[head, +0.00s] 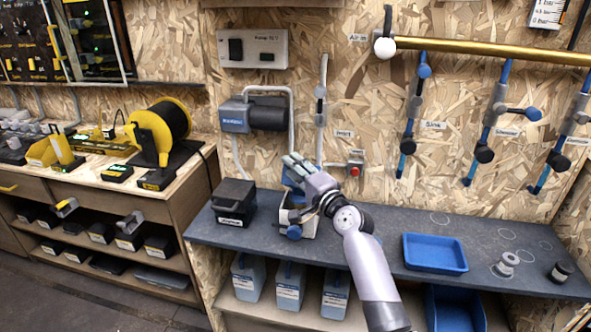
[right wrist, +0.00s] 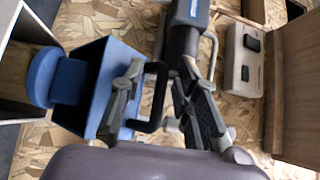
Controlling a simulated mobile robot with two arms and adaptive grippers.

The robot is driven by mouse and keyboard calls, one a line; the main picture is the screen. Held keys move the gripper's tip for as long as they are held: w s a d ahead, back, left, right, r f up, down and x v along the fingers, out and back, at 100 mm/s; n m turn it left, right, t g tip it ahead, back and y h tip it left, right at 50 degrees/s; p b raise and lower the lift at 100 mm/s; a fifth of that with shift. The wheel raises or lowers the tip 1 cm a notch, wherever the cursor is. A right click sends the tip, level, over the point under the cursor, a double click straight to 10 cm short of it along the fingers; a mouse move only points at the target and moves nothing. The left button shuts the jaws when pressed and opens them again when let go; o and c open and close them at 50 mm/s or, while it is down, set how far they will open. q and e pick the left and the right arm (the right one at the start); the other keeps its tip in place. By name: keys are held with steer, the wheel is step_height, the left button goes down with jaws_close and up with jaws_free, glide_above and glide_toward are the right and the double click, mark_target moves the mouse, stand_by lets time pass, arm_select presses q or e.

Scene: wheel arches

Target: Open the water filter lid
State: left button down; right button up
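The water filter (head: 300,222) stands on the dark counter, with a white body and a blue round knob (head: 294,232) low on its front. Blue shows above the body, next to my right gripper (head: 300,178); I take it for the lid. In the right wrist view the blue lid (right wrist: 88,88) carries a black loop handle (right wrist: 157,95). My right gripper's fingers (right wrist: 165,105) are spread apart with the handle between them. They do not visibly clamp it. The gripper partly hides the filter's top in the head view, so how far the lid is raised is unclear. My left gripper is out of view.
A black box (head: 233,202) stands just left of the filter. A blue tray (head: 435,253) and small spools (head: 506,265) lie to the right. A pump (head: 255,113) and a red button (head: 355,170) are on the wall behind. The counter between filter and tray is mostly clear.

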steer(key=shift+s+d+f, duration=0.1)
steer(key=shift+d, duration=0.1)
steer(key=v, duration=1.1)
steer(key=shift+s+d, duration=0.15)
steer(key=shift+s, duration=0.25)
steer(key=shift+c, duration=0.6)
